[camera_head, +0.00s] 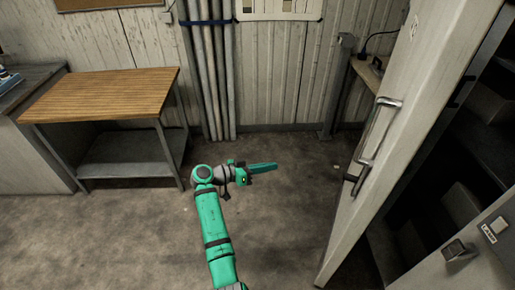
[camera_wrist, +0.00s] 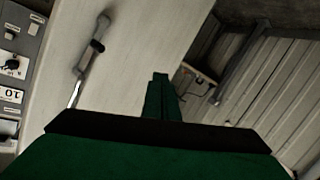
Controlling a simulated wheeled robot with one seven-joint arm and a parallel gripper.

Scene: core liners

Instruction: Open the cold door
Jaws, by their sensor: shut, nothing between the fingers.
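The cold door (camera_head: 385,130) is a pale, tall panel at the right in the head view. It stands ajar, with a dark interior with shelves showing to its right. A metal bar handle (camera_head: 379,135) with a dark lever at its lower end is on the door's face. In the wrist view the door (camera_wrist: 140,45) fills the upper middle, with its handle (camera_wrist: 91,58) left of centre. My gripper (camera_head: 275,166) is shut and empty, left of the handle and apart from it. Its green fingers also show in the wrist view (camera_wrist: 160,78).
A wooden-topped table (camera_head: 105,94) stands at the left by the wall. Vertical pipes (camera_head: 212,80) run up the back wall. A control panel (camera_wrist: 14,70) is at the left in the wrist view. The concrete floor (camera_head: 285,235) between my arm and the door is clear.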

